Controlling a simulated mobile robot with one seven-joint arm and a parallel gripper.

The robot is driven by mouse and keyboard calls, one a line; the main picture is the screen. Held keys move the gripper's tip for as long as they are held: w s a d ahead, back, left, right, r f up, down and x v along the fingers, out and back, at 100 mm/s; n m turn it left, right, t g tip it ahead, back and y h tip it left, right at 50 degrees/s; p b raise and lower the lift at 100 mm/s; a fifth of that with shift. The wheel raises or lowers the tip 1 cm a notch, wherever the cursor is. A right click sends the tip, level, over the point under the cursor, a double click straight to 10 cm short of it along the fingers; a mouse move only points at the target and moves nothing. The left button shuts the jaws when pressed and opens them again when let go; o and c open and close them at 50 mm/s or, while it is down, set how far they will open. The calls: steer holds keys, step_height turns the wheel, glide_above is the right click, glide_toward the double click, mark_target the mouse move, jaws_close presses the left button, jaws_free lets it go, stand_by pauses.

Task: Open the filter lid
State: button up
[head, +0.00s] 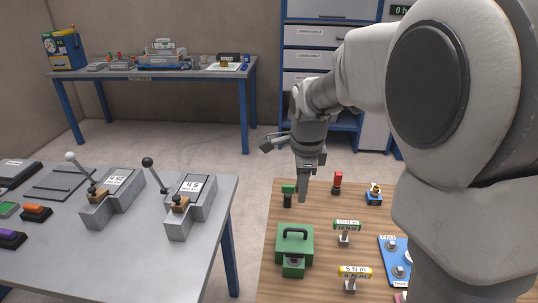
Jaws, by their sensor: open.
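No part in view carries a readable filter label, so I cannot tell for sure which one is the filter lid. A green box (294,246) with a handle on top stands on the wooden table, and its top looks closed. My gripper (304,187) points down above the far part of this table, open and empty. In the picture it is above the green box and apart from it. Its fingers are seen nearly edge-on.
Small green-topped (288,195) and red-topped (337,183) posts stand near my gripper. Torque tools (346,231) and a blue panel (392,262) are at right. A grey table (130,265) with two lever units stands at left, across a gap. My arm hides the right side.

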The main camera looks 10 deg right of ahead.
mark_target(296, 229)
steer(key=shift+m, duration=0.5)
steer(key=b+x, duration=0.1)
steer(key=x, duration=1.7)
steer(key=shift+w+d+f+b, duration=0.1)
steer(key=shift+w+f+b, duration=0.1)
steer(key=shift+w+b, duration=0.15)
jaws_close()
